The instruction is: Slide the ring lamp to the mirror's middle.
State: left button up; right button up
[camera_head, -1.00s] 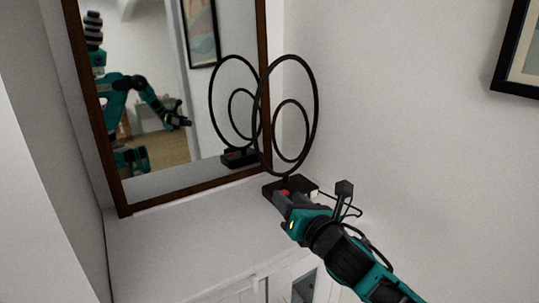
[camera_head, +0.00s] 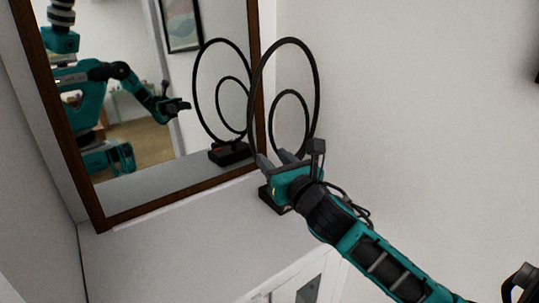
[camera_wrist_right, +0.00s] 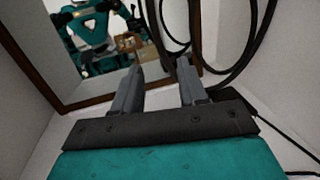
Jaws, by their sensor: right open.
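The ring lamp (camera_head: 317,85) has two black rings, a large one around a smaller one, on a dark block base (camera_head: 271,200). It stands upright at the right end of the white cabinet top, close to the mirror's right edge. The mirror (camera_head: 150,130) has a brown wooden frame and shows the lamp's reflection. My right gripper (camera_head: 273,160) is open in front of the lamp's lower rings and hides part of the base. In the right wrist view its two fingers (camera_wrist_right: 160,85) are apart, with the rings (camera_wrist_right: 235,70) beyond and to the right. My left gripper shows in no direct view.
The white cabinet top (camera_head: 170,250) is clear to the left of the lamp, below the mirror. White walls stand close on the left and right. A cable (camera_wrist_right: 290,140) lies at the right in the wrist view.

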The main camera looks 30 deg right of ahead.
aim_at(253, 138)
jog(key=w, duration=0.4)
jog(key=w+d, duration=0.1)
jog(key=w, duration=0.7)
jog(key=shift+w+d, duration=0.25)
jog(key=shift+w, duration=0.1)
grip_shut()
dwell(1.0)
